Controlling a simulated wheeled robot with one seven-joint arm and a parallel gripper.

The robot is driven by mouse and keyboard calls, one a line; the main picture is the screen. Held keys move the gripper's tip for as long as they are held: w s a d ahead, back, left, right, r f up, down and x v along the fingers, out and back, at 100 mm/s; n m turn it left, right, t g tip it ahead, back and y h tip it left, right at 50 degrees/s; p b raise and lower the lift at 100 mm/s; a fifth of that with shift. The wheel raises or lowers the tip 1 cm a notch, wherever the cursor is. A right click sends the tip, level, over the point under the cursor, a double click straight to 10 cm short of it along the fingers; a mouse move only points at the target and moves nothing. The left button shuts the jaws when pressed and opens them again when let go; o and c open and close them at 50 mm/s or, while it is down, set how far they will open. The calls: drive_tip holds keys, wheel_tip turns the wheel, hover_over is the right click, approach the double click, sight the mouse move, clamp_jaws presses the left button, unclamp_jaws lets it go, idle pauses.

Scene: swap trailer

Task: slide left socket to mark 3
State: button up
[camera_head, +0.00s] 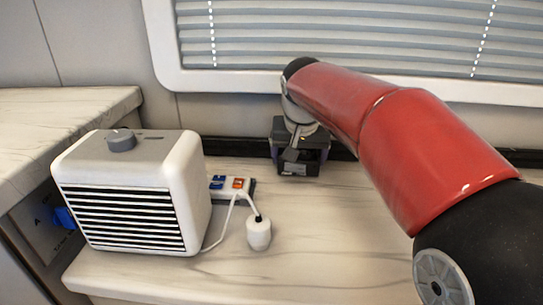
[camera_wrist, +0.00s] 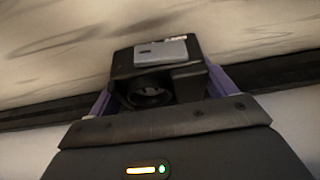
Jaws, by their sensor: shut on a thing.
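A black socket module (camera_wrist: 155,72) with a round opening and a grey plate sits on the black rail (camera_head: 235,147) along the foot of the back wall. My gripper (camera_wrist: 160,88) is shut on it, one purple finger on each side. In the head view the socket (camera_head: 299,168) shows below my gripper (camera_head: 300,148), partly hidden by the wrist. The rail also shows in the wrist view (camera_wrist: 270,75). I cannot make out any numbered mark or a second socket on the rail; my red arm hides part of its right side.
A white heater (camera_head: 130,195) stands at the left on the counter (camera_head: 330,255). A power strip (camera_head: 232,187) with a white plug-like piece (camera_head: 259,234) and cable lies beside it, left of the socket. A blue plug (camera_head: 65,217) is in the side panel. The counter's front middle is clear.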

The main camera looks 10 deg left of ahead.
drive_tip(key=d, duration=1.3)
drive_tip(key=shift+w+d, duration=0.1)
drive_tip(key=shift+w, duration=0.25)
drive_tip(key=o, duration=1.3)
drive_tip(key=shift+c, duration=0.2)
drive_tip(key=shift+r, duration=0.1)
drive_tip(key=p+v, duration=0.1)
drive_tip(key=v, duration=0.6)
drive_tip(key=shift+r, duration=0.35)
drive_tip(key=shift+s, duration=0.15)
